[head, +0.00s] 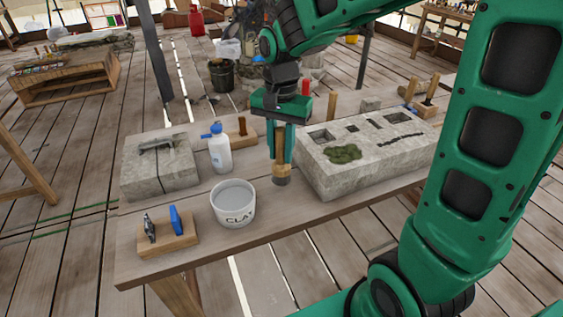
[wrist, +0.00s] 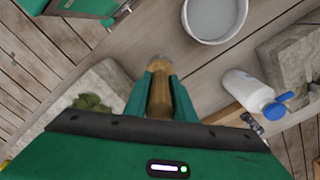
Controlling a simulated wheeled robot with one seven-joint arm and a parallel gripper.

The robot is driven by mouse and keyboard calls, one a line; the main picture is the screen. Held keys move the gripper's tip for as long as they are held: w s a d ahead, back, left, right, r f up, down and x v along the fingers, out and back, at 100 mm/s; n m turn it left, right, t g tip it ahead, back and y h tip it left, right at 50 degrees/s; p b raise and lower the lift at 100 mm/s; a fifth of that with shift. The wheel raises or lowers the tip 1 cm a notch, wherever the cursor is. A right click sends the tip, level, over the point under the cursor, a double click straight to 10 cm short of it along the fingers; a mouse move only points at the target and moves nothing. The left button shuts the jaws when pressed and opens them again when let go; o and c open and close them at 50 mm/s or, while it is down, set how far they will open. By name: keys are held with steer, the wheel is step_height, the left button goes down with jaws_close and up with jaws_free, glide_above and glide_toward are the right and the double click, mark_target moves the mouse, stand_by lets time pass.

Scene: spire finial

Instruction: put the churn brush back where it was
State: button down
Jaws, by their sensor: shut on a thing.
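My gripper (head: 281,152) points down over the table, between the white bucket and the long stone block. It is shut on the churn brush (head: 282,172), a wooden-handled brush with a tan and grey lower end. The brush hangs upright, its lower end close to the table top; I cannot tell if it touches. In the wrist view the brush (wrist: 160,97) sits between the two green fingers (wrist: 160,100). The fingers hide part of its handle.
A white bucket (head: 233,214) of greyish liquid stands front left of the brush. A white bottle with blue cap (head: 220,155), a wooden block with a brown piece (head: 241,140), a stone block (head: 160,178), a tool holder (head: 168,241) and a mossy long stone (head: 365,170) surround it.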

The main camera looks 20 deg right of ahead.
mark_target(283, 128)
steer(key=shift+d+f, duration=0.35)
steer(key=shift+f, duration=1.85)
steer(key=shift+f, duration=0.1)
steer(key=c, duration=1.5)
jaws_free()
step_height(283, 128, up, 12)
steer(key=shift+r, duration=0.15)
